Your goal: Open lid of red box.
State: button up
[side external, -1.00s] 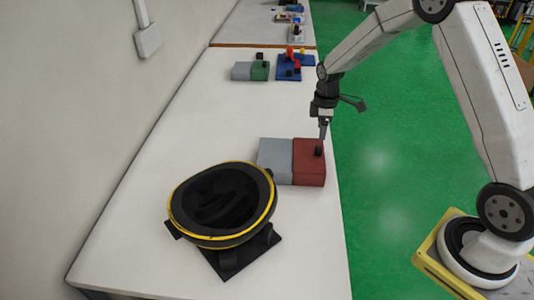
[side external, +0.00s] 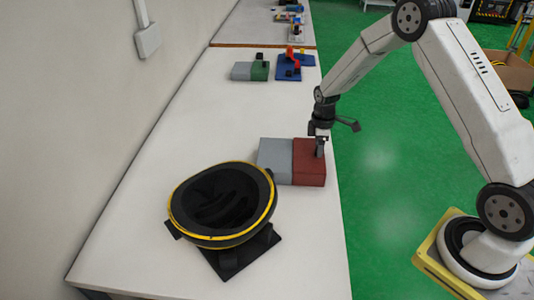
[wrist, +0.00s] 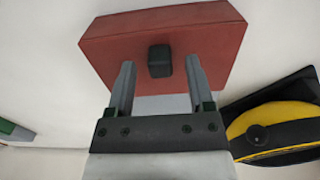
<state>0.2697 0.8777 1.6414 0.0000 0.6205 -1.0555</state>
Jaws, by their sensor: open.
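The red box (side external: 308,172) sits at the right edge of the white table, its red lid side touching a grey block (side external: 275,158) on its left. The red lid (wrist: 215,50) has a small black knob (wrist: 160,61) on top. My gripper (side external: 319,153) is over the lid, with its fingers pointing down around the knob. In the wrist view my gripper (wrist: 157,75) is open, with one finger on each side of the knob and a gap on both sides. In the side view the fingers hide the knob.
A grey and green box (side external: 259,71) and a blue tray (side external: 291,73) with small parts lie farther back. The table between is clear.

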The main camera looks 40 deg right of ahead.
jog(key=shift+f, duration=0.5)
grip_shut()
dwell(1.2)
